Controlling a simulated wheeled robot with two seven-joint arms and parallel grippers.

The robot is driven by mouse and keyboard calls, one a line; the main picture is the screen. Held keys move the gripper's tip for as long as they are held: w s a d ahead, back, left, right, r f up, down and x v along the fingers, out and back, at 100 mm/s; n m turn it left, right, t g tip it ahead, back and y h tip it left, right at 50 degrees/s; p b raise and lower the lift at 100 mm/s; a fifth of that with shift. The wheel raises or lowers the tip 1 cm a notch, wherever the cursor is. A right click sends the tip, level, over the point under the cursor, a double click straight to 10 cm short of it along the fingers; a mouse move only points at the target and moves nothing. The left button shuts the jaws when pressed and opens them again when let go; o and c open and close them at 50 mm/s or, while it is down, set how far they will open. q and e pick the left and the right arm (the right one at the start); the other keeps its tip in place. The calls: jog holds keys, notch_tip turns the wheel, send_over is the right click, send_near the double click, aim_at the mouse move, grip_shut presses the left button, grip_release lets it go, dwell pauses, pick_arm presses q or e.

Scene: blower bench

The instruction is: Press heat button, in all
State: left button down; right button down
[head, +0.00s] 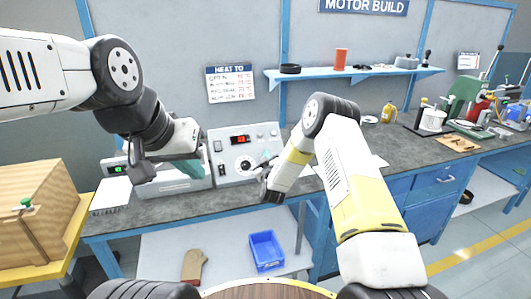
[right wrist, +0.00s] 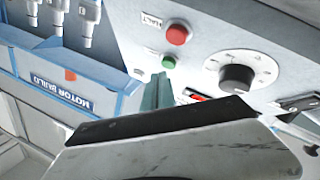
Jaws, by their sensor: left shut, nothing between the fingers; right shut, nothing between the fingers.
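The control panel (head: 231,149) of a grey bench unit has a red-lit display (head: 241,139) and a dial (head: 244,164). In the right wrist view the panel shows a red button (right wrist: 177,34), a green button (right wrist: 169,62) and a black dial (right wrist: 236,76). The lettering by the green button is too small to read. My right gripper (head: 265,159) is shut and empty, in front of the panel's right part. Its teal fingertips (right wrist: 160,88) appear close to the green button; I cannot tell if they touch. My left gripper (head: 192,170) is shut and empty, left of the panel.
A unit with a green display (head: 117,169) stands left of the panel. A wooden box (head: 35,215) stands at the left. A blue bin (head: 266,250) is on the lower shelf. A wall shelf (head: 350,75) hangs above.

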jog(key=shift+w+f, duration=0.15)
jog(key=shift+w+a+f, duration=0.1)
jog(key=shift+w+f, duration=0.15)
dwell(0.8)
jog(key=shift+s+d+r, duration=0.2)
jog(key=shift+s+r, duration=0.35)
jog(key=shift+r, duration=0.1)
dwell(0.3)
jog(key=s+r, duration=0.1)
jog(key=s+d+r, duration=0.1)
jog(key=s+r, duration=0.1)
jog(key=shift+s+r, duration=0.15)
dwell(0.3)
dwell(0.4)
